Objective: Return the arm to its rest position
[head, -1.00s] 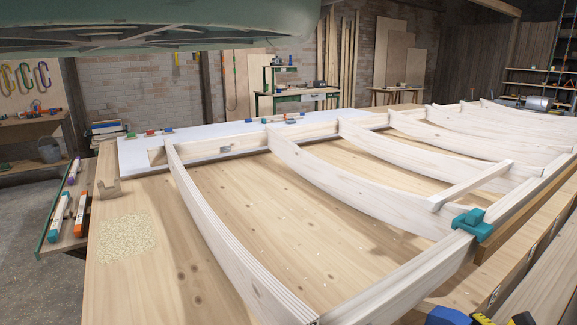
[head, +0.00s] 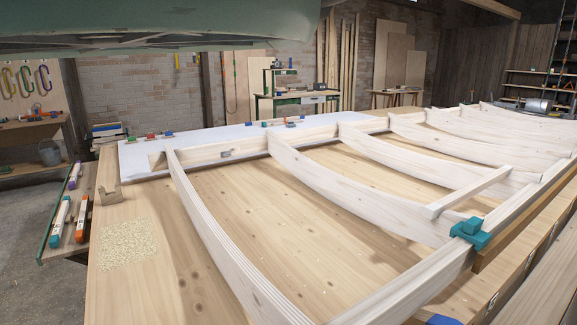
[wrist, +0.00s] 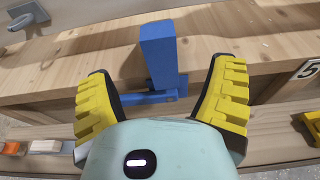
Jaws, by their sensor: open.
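My gripper (wrist: 164,78) shows in the wrist view with its two yellow-padded fingers spread wide and nothing held between them. A blue clamp-like piece (wrist: 159,55) stands at the edge of the wooden bench, ahead of and between the fingertips, with clear gaps on both sides. The top of a blue piece (head: 443,320) also shows at the bottom edge of the head view. My gripper is out of sight in the head view.
A pale wooden rib frame (head: 350,180) covers much of the bench (head: 190,270). A teal clamp (head: 470,231) sits on its near rail. A green hull (head: 160,25) hangs overhead at upper left. Grey floor (head: 45,210) is open at left.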

